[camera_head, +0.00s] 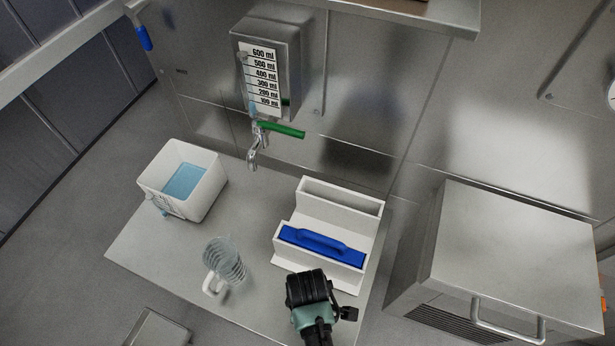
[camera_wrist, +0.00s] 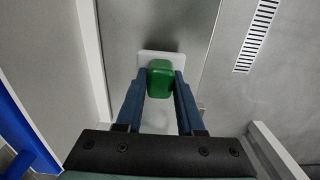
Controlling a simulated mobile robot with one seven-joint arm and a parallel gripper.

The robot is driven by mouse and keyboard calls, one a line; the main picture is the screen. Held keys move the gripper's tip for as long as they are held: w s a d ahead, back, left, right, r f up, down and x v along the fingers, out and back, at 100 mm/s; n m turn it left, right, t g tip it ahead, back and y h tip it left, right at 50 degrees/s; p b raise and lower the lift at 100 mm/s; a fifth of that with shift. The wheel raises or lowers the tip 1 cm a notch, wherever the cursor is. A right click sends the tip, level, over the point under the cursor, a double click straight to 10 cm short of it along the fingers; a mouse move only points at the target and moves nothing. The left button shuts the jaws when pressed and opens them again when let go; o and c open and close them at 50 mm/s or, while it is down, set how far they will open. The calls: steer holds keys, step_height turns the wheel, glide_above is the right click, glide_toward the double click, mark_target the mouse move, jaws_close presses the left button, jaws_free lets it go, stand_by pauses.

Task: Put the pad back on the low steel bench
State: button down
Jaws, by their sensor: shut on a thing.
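My gripper (camera_wrist: 160,88) is shut on the green grip of a small white pad (camera_wrist: 146,57) in the wrist view. The pad's white edge shows just beyond the fingertips. In the head view my gripper (camera_head: 309,290) is above the right front part of the low steel bench (camera_head: 150,247), and its body hides the pad. In the wrist view the bench top (camera_wrist: 125,30) lies beneath the pad, between a white holder wall and the bench's right edge. I cannot tell whether the pad touches the bench.
A white stepped holder (camera_head: 340,198) with a blue-handled block (camera_head: 320,245) stands close behind my gripper. A clear jug (camera_head: 224,262) is to the left, and a white tub of blue liquid (camera_head: 207,195) farther back. A steel cabinet (camera_head: 515,250) stands right, across a gap.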

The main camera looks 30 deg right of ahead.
step_height(320, 180, down, 3)
steer(key=shift+r, duration=0.1)
steer(key=c, duration=0.5)
jaws_free()
